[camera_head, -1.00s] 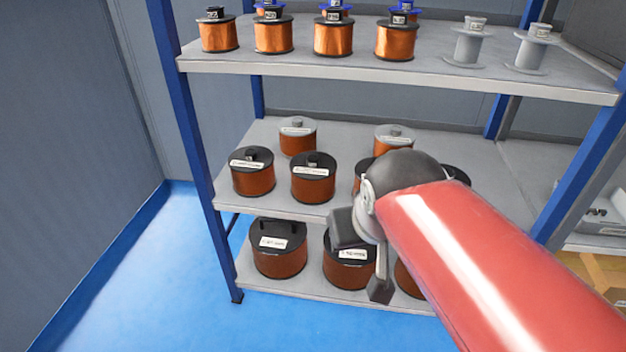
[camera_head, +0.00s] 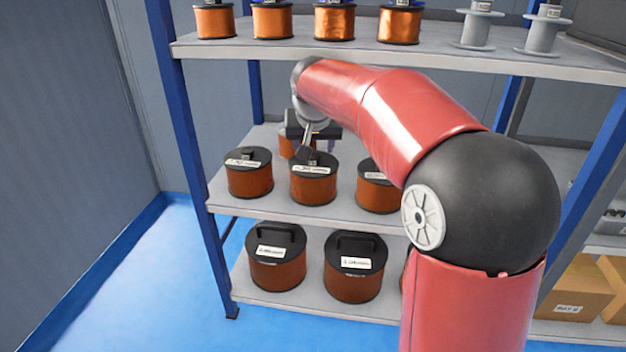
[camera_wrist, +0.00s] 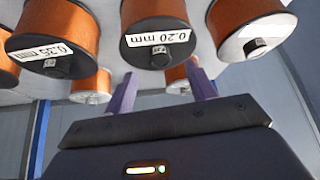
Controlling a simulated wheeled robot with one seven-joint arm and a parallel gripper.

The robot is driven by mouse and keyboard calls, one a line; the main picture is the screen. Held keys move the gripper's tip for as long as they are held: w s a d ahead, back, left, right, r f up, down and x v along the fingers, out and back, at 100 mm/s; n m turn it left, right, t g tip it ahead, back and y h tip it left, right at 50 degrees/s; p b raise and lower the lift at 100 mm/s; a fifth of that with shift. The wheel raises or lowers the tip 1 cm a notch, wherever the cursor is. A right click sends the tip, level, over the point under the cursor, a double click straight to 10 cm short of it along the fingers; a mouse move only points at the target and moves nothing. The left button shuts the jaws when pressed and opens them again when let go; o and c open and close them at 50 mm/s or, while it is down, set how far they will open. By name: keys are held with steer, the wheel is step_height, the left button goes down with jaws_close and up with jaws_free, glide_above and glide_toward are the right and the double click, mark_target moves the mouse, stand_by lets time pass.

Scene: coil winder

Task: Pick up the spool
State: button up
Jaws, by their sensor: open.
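Several copper-wound spools with dark flanges stand on the middle shelf. The centre front spool (camera_head: 313,185) is upright, with a white label and a knob on top. My gripper (camera_head: 318,142) is just above and behind its top in the head view, partly hidden by my wrist. In the wrist view, which looks upside down, my gripper (camera_wrist: 163,88) has its two purple fingers apart with nothing held. A spool labelled 0.20 mm (camera_wrist: 153,22) appears just beyond the fingertips. I cannot tell for sure whether it is the same centre spool.
Neighbouring spools stand close on the left (camera_head: 249,180) and right (camera_head: 375,190). The upper shelf (camera_head: 400,57) with smaller spools runs above my wrist. Larger handled spools (camera_head: 276,265) stand on the lower shelf. Cardboard boxes (camera_head: 575,290) are at right.

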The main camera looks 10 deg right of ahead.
mark_target(313, 155)
steer(key=x, duration=0.5)
steer(key=shift+w+d+r+b, duration=0.1)
steer(key=shift+w+r+b, duration=0.1)
steer(key=shift+b, duration=0.15)
jaws_close()
stand_by(0.9)
steer(key=shift+r, duration=0.15)
